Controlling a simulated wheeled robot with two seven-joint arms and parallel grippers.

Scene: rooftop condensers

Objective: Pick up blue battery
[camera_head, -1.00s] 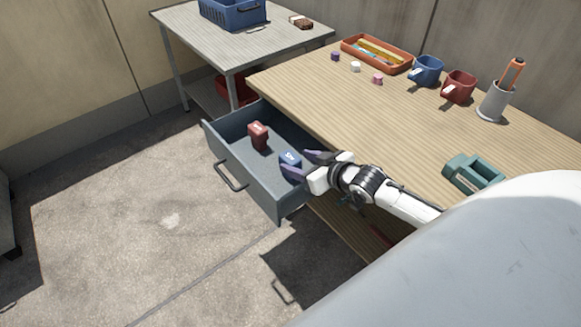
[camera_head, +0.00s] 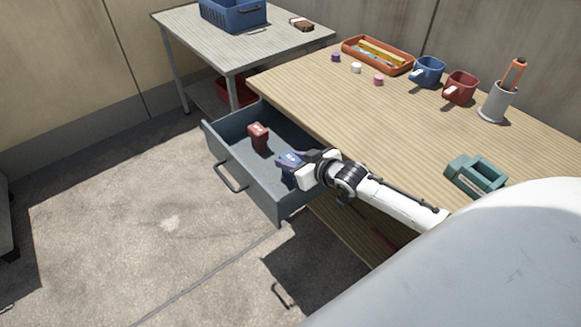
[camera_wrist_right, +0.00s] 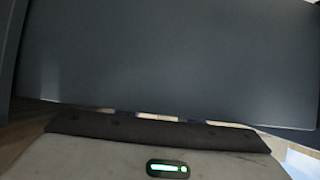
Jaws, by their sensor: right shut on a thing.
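The blue battery (camera_head: 290,161) is inside the open grey drawer (camera_head: 244,182), toward its right side in the head view. My right gripper (camera_head: 292,163) reaches over the drawer's right side and is shut on the blue battery, with its fingers on either side of it. The fingers partly hide the battery, and I cannot tell whether it is clear of the drawer floor. The right wrist view shows mostly a dark grey drawer surface (camera_wrist_right: 180,60), and the battery cannot be made out there. My left gripper is not in view.
A red battery (camera_head: 258,136) stands in the drawer, left of the blue one. The wooden tabletop (camera_head: 400,125) above holds an orange tray (camera_head: 350,50), mugs, a pen cup (camera_head: 497,102) and a teal object (camera_head: 476,176). A side table with a blue basket (camera_head: 232,14) stands behind.

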